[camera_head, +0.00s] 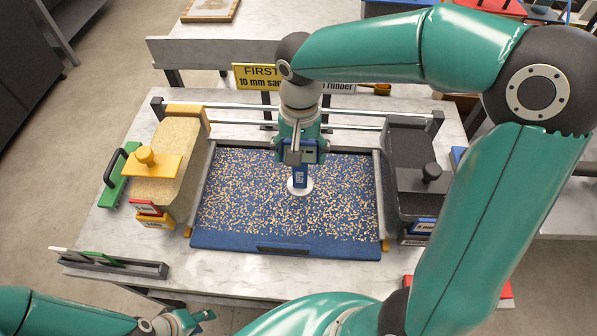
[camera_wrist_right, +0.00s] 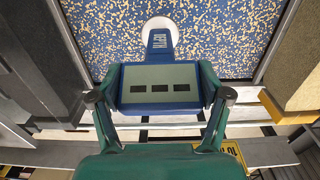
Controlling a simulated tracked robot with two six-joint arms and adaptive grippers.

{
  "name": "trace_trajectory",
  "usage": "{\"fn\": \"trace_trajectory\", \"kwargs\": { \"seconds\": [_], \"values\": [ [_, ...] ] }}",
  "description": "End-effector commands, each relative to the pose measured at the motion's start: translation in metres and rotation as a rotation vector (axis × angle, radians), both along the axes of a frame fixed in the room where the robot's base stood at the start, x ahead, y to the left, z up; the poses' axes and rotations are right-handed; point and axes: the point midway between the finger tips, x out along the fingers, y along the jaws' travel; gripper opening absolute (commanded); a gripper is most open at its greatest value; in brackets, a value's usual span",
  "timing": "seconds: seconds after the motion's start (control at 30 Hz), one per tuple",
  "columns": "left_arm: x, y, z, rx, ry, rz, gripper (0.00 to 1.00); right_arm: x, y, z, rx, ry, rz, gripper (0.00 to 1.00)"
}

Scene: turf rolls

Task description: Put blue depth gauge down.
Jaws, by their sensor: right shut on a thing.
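The blue depth gauge (camera_head: 300,176) is upright over the middle of the blue tray (camera_head: 215,241), with its white round foot against the speckled bed; I cannot tell if the foot touches. My right gripper (camera_head: 302,150) is shut on the gauge's body from above. In the right wrist view the gauge (camera_wrist_right: 160,72) sits between the two fingers of the right gripper (camera_wrist_right: 159,100), its grey face with three dark windows toward the camera. My left gripper (camera_head: 195,321) is low at the bottom left, away from the gauge; its finger opening is unclear.
A beige hopper (camera_head: 165,165) with a yellow lid stands left of the tray and a dark hopper (camera_head: 411,165) right of it. Rails and a yellow sign (camera_head: 256,77) lie behind.

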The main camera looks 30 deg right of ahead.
Motion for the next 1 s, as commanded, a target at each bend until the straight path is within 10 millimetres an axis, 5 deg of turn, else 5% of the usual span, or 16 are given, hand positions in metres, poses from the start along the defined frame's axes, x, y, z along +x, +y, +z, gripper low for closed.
{"fn": "trace_trajectory", "kwargs": {
  "seconds": [0.57,0.97,1.0],
  "values": [
    [0.0,0.0,0.001,0.0,0.0,0.0,0.4,-0.001,-0.001,-0.066,0.0,0.001,0.0,0.07],
    [0.0,0.0,-0.003,0.0,0.0,0.0,0.4,0.0,-0.001,-0.072,0.0,-0.003,-0.002,0.07],
    [0.0,0.0,-0.002,0.0,0.0,0.0,0.4,0.0,-0.001,-0.071,0.0,-0.001,-0.002,0.81]
  ]
}}
